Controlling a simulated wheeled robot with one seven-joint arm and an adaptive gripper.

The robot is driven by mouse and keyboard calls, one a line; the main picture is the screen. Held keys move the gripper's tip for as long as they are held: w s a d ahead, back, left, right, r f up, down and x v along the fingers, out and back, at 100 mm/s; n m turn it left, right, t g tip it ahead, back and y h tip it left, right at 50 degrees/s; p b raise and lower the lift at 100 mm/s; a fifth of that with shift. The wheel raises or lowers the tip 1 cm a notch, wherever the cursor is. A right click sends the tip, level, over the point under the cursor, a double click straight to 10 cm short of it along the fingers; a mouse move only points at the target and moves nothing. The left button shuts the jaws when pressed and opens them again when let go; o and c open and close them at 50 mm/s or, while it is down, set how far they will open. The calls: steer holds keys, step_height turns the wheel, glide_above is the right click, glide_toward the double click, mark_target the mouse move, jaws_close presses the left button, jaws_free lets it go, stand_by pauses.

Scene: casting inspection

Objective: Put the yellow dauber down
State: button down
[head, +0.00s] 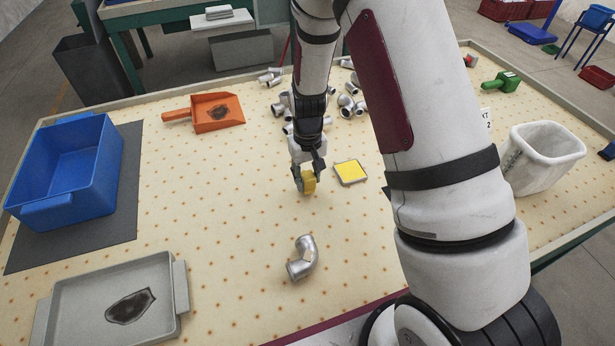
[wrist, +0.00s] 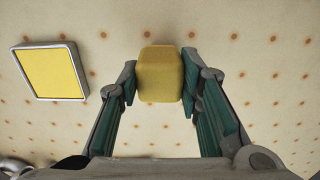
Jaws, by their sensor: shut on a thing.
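The yellow dauber (head: 309,183) is a small yellow block with rounded edges. My gripper (head: 308,174) is shut on it near the middle of the table. The dauber (wrist: 160,74) also shows in the wrist view, between the two fingers of my gripper (wrist: 160,80). Whether its underside touches the table cannot be told. A square yellow pad in a grey frame (head: 350,172) lies just right of the dauber in the head view. The pad (wrist: 51,71) is at the upper left in the wrist view, apart from the dauber.
A grey elbow casting (head: 301,259) lies in front of my gripper, with more castings (head: 345,102) behind. An orange dustpan (head: 216,112), a blue bin (head: 68,168), a grey tray (head: 68,293) and a white bin (head: 545,155) stand around. The table left of my gripper is clear.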

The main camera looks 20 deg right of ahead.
steer(key=shift+f, duration=0.25)
steer(key=shift+f, duration=0.15)
steer(key=c, duration=1.1)
jaws_free()
step_height(320, 180, up, 12)
step_height(320, 180, up, 9)
steer(key=t, duration=0.1)
glide_above(307, 176)
steer(key=s, duration=0.4)
steer(key=s+r+t, duration=0.1)
steer(key=s+r, duration=0.3)
steer(key=s, duration=0.3)
steer(key=s+r+t, duration=0.1)
steer(key=s+r, duration=0.3)
steer(key=s, duration=0.3)
steer(key=s+r+t, duration=0.1)
steer(key=s+r, duration=0.4)
steer(key=s, duration=0.2)
steer(key=shift+d+t, duration=0.25)
steer(key=shift+t, duration=0.15)
